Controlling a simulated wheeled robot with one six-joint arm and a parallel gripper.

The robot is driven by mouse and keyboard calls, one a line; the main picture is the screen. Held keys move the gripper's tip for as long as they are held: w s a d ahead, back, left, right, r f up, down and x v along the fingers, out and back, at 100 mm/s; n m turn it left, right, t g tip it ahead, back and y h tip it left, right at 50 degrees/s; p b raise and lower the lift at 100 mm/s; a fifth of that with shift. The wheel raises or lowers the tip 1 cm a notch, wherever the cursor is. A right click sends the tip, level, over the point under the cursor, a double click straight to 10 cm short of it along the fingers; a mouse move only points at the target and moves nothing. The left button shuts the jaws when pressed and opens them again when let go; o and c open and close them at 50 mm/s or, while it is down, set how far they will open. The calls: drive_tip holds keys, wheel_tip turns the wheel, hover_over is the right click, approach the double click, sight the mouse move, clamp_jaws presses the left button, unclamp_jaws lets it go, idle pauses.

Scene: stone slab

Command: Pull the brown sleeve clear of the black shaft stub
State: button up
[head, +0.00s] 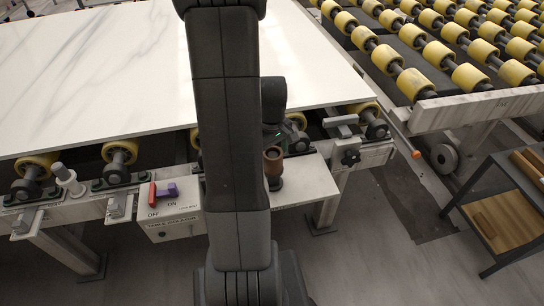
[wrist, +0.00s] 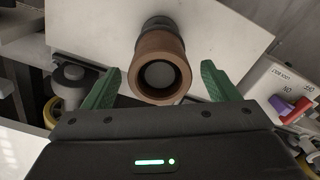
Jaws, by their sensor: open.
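The brown sleeve (wrist: 143,55) is a short ring on the black shaft stub (wrist: 158,22), whose dark base shows behind it in the wrist view. A grey round face shows inside the sleeve's opening. In the head view the brown sleeve (head: 273,158) stands upright on the small pale shelf, with the black stub (head: 275,184) below it. My gripper (wrist: 163,80) is open, with one green finger on either side of the sleeve and a gap on both sides. In the head view my arm hides part of the gripper.
The pale shelf (head: 308,178) extends around the stub. A switch box (head: 168,212) with red and purple levers stands to the left. A white stone slab (head: 90,75) lies on yellow rollers behind. A clamp with a black knob (head: 347,154) is to the right.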

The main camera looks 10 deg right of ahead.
drive_tip(key=shift+f, duration=0.95)
drive_tip(key=c, duration=1.1)
drive_tip(key=shift+r+p, duration=2.65)
drive_tip(key=shift+r, duration=1)
drive_tip(key=shift+r, duration=0.1)
wheel_tip(320, 180, up, 6)
drive_tip(key=p, duration=0.4)
